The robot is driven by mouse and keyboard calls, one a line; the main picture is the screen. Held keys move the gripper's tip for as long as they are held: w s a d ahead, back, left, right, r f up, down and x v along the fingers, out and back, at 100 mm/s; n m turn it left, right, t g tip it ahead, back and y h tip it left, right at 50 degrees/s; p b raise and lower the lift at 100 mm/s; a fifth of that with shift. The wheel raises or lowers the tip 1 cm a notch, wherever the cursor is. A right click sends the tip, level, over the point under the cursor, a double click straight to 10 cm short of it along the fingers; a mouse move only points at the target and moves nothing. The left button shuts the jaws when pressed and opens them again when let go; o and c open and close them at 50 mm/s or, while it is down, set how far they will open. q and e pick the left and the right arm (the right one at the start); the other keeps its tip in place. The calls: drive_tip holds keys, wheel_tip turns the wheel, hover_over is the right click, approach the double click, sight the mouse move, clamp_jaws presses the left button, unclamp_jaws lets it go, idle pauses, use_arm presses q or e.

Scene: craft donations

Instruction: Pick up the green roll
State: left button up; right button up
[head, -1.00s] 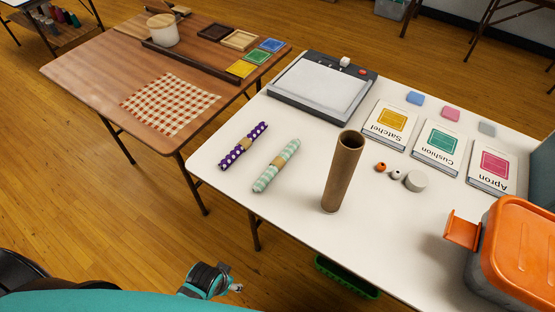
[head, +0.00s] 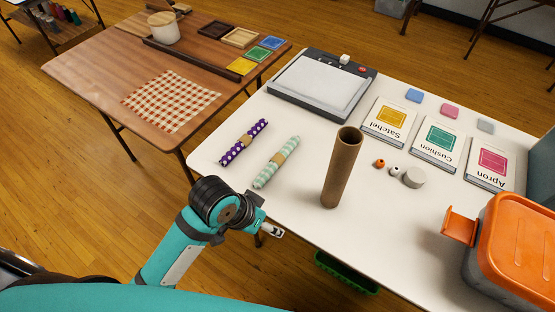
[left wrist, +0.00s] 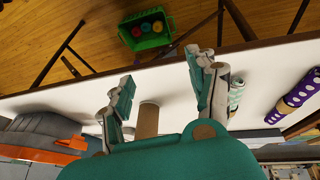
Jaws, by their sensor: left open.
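The green roll (head: 277,162) is a pale green and white patterned roll with a tan band, lying on the white table near its left front edge. It also shows in the left wrist view (left wrist: 236,95), partly hidden behind one finger. My left gripper (head: 271,231) is at the table's front edge, below the green roll in the head view and apart from it. In the left wrist view its two fingers (left wrist: 165,88) are spread with nothing held between them. My right gripper is not in view.
A purple dotted roll (head: 243,142) lies just left of the green one. A cardboard tube (head: 342,170) stands upright to its right. An orange-lidded box (head: 519,245) sits at the right. A green crate (head: 346,273) is under the table. White tabletop between roll and tube is clear.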

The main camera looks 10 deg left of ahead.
use_arm(q)
drive_tip(key=w+d+r+m, duration=0.1)
drive_tip(key=w+d+r, duration=0.1)
drive_tip(key=w, duration=0.1)
wheel_tip(320, 180, up, 10)
drive_tip(key=n+g+y, duration=0.1)
drive_tip(key=g+y, duration=0.2)
hover_over(261, 177)
drive_tip(key=f, duration=1.1)
drive_tip(key=shift+w+d, duration=0.1)
drive_tip(key=shift+w, duration=0.15)
drive_tip(key=shift+s+f+p, duration=0.15)
drive_tip(key=shift+f+p, duration=0.05)
drive_tip(key=shift+f, duration=1.15)
drive_tip(key=shift+s+f+p, duration=0.1)
drive_tip(key=shift+f+p, duration=0.1)
drive_tip(key=shift+f, duration=1.1)
clamp_jaws()
